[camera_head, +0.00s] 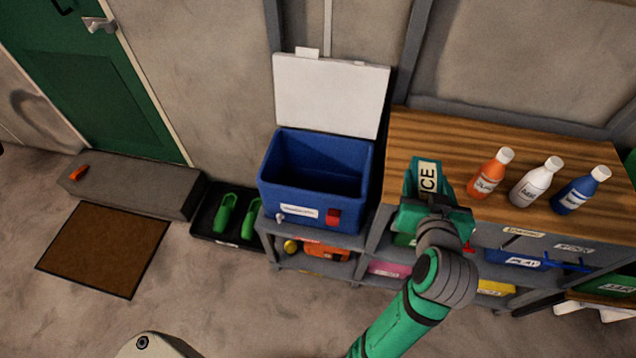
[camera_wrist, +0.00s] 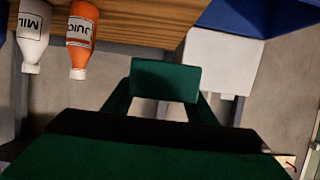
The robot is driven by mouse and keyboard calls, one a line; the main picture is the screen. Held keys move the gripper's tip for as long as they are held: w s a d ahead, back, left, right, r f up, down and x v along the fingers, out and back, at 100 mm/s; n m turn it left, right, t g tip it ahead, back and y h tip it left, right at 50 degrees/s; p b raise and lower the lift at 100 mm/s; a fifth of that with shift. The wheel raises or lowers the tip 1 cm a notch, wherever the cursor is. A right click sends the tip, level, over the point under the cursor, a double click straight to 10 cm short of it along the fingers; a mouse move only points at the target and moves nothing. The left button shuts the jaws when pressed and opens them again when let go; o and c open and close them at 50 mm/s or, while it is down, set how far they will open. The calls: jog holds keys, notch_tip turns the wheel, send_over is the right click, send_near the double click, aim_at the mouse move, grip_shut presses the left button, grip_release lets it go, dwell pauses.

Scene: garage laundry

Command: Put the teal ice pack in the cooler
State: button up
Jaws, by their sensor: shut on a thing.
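The teal ice pack (camera_head: 411,178), with a white label reading "ICE", is held upright in my gripper (camera_head: 432,200) above the front left of the wooden worktop. My gripper is shut on it; its fingers partly hide the pack. In the wrist view a dark green block (camera_wrist: 165,80) shows between the fingers. The blue cooler (camera_head: 314,165) stands left of my gripper, with its white lid (camera_head: 330,95) raised and its inside apparently empty. Part of the cooler shows at the top right of the wrist view (camera_wrist: 262,15).
Orange (camera_head: 488,175), white (camera_head: 535,183) and blue (camera_head: 580,190) bottles stand on the worktop (camera_head: 440,135) right of my gripper. The cooler rests on a grey shelf unit with several items below. Green shoes (camera_head: 226,212) sit in a black tray on the floor. The air between gripper and cooler looks clear.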

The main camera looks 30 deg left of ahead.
dwell(0.3)
jog(key=shift+d+r, duration=0.15)
jog(key=shift+d, duration=0.2)
jog(key=shift+w, duration=0.25)
jog(key=w+f, duration=0.3)
jog(key=w, duration=0.1)
jog(key=w+f, duration=0.3)
jog(key=w, duration=0.1)
jog(key=w+f, duration=0.3)
jog(key=w, duration=0.2)
jog(key=shift+f, duration=0.2)
jog(key=shift+w+a+f, duration=0.15)
jog(key=shift+w+f, duration=0.05)
jog(key=shift+f, duration=1.6)
jog(key=o, duration=1.3)
jog(key=shift+w+f, duration=0.1)
jog(key=shift+f, duration=0.05)
jog(key=shift+c, duration=0.2)
